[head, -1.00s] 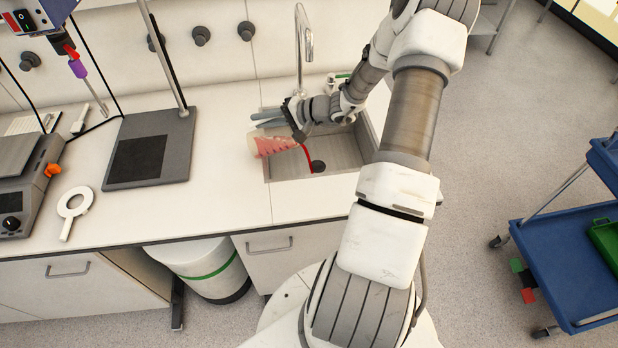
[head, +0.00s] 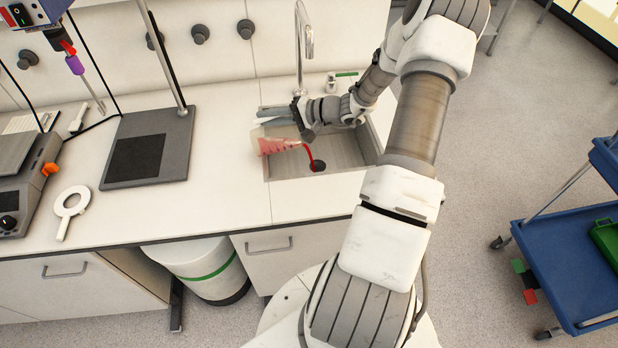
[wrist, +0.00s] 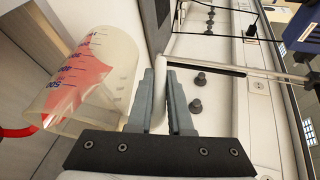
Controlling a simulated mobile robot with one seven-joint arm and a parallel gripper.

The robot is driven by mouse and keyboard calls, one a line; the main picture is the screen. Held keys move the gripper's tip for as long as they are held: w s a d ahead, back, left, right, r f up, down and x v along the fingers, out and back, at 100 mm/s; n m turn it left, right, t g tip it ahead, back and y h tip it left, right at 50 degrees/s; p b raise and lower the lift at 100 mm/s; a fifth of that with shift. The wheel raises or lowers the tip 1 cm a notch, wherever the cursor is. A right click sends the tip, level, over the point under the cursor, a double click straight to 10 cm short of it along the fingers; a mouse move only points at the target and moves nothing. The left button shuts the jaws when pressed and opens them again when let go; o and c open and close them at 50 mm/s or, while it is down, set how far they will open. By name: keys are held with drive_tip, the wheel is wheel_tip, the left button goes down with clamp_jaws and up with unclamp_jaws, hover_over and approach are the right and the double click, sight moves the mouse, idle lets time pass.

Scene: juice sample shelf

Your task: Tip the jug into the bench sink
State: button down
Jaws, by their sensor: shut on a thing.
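The jug (head: 273,144) is a clear measuring jug with red juice inside, tipped over on its side above the bench sink (head: 330,152). A red stream runs from its lip down to the sink by the dark drain. In the wrist view the jug (wrist: 108,62) shows blue graduation marks and red liquid lying along its lower wall. My gripper (head: 298,114) is over the sink at the jug's handle side. In the wrist view my gripper (wrist: 168,90) has its grey fingers shut on the pale jug handle (wrist: 160,100).
The tap (head: 304,35) stands behind the sink. A dark-plated stand (head: 148,150), a white ring-shaped tool (head: 70,208) and a hotplate device lie on the bench to the left. A blue cart (head: 570,250) stands on the floor at right.

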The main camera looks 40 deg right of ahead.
sight(256, 120)
drive_tip(key=shift+s+d+y+b, duration=0.25)
drive_tip(key=shift+d+y+b, duration=0.05)
drive_tip(key=shift+d+b, duration=0.25)
drive_tip(key=shift+s+d+f+t+y+b, duration=0.25)
drive_tip(key=shift+d+t+b, duration=0.25)
drive_tip(key=shift+b, duration=0.4)
drive_tip(key=shift+r, duration=0.2)
drive_tip(key=a+p, duration=0.1)
drive_tip(key=a+r+h+p, duration=0.1)
drive_tip(key=p, duration=0.1)
drive_tip(key=w+a+g+p, duration=0.1)
drive_tip(key=shift+w+r+p, duration=0.1)
drive_tip(key=shift+r+p, duration=0.15)
drive_tip(key=shift+p, duration=0.1)
drive_tip(key=shift+w+a+g+h+p, duration=0.2)
drive_tip(key=shift+a+g+h+p, duration=0.1)
drive_tip(key=shift+a, duration=0.15)
drive_tip(key=shift+w+a+g+h+p, duration=0.2)
drive_tip(key=shift+a+p, duration=0.1)
drive_tip(key=shift+a, duration=0.1)
drive_tip(key=b, duration=0.1)
drive_tip(key=f+b, duration=0.1)
drive_tip(key=h, duration=0.1)
drive_tip(key=shift+w+a+f+n+b, duration=0.25)
drive_tip(key=shift+f+n+b, duration=0.1)
drive_tip(key=shift+n+b, duration=0.05)
drive_tip(key=shift+r+g, duration=0.2)
drive_tip(key=shift+g, duration=0.1)
